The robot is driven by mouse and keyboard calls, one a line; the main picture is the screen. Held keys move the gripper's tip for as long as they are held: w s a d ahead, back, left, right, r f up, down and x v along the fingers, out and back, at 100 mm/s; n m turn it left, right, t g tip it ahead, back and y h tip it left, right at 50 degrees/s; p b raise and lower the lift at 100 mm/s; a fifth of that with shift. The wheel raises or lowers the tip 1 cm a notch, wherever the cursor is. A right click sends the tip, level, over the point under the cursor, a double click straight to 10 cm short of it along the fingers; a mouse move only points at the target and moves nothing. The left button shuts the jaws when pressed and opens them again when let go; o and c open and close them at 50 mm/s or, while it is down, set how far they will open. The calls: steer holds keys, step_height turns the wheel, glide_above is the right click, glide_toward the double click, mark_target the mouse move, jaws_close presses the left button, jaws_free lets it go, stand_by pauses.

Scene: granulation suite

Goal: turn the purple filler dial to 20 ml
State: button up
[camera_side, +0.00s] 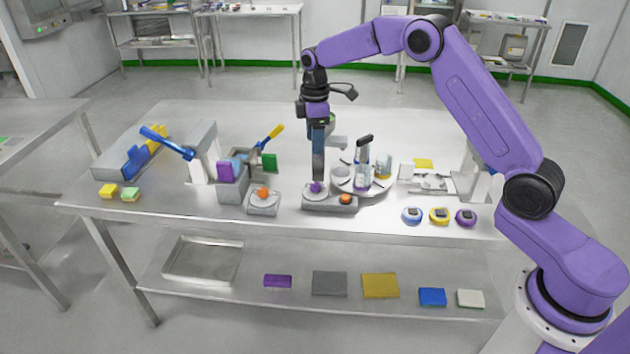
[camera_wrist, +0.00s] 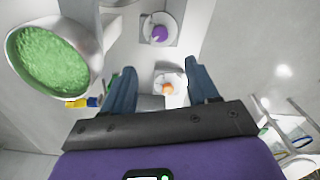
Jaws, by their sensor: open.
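The purple filler dial (camera_side: 316,187) is a small purple knob on a pale round disc, at the left end of a low grey unit (camera_side: 333,207). In the wrist view the purple dial (camera_wrist: 160,33) lies at the top, beyond the fingertips. An orange knob (camera_side: 345,199) is at the unit's right end; in the wrist view an orange knob (camera_wrist: 168,88) shows between the fingers. My gripper (camera_side: 318,178) points down just over or behind the dial in the side view. In the wrist view my gripper (camera_wrist: 162,70) is open and empty. No dial markings are readable.
A vessel of green granules (camera_wrist: 50,62) is close on the left in the wrist view. A round turntable (camera_side: 372,187) stands right of the dial. Another orange-knobbed unit (camera_side: 263,203) stands to the left. Several round timers (camera_side: 439,216) lie near the front edge at right.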

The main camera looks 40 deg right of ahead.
mark_target(315, 185)
step_height(315, 185, down, 14)
steer(key=shift+r, duration=0.1)
stand_by(0.4)
steer(key=c, duration=1)
